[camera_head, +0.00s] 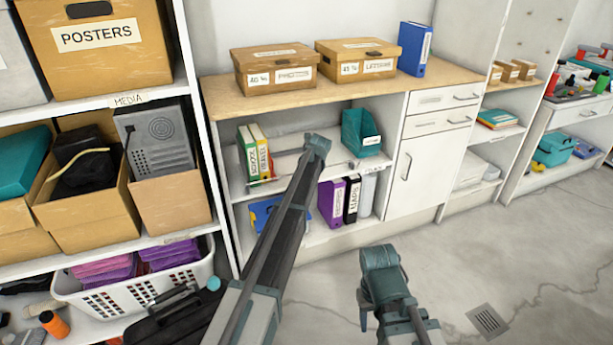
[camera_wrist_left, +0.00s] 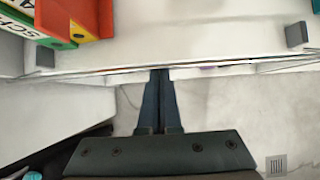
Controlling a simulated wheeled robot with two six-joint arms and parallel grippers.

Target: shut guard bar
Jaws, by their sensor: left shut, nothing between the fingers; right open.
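A thin guard bar (camera_head: 262,182) runs low along the front of the upper cubby shelf, in front of the upright binders; my left arm hides its middle. In the left wrist view a thin bar (camera_wrist_left: 100,73) crosses at the shelf's front edge, with small grey blocks near both ends. I cannot tell whether it is latched. My left gripper (camera_wrist_left: 160,73) is shut and empty, its fingertips at the bar's line; I cannot tell whether they touch. In the head view my left arm reaches to this shelf. My right gripper (camera_head: 381,262) is open, low above the floor, away from the shelf.
Green, yellow and red binders (camera_head: 255,153) and a teal holder (camera_head: 361,132) stand on that shelf. Purple and black binders (camera_head: 338,201) are below. A white basket (camera_head: 140,295) and black case (camera_head: 175,322) are at left. The floor at right is clear.

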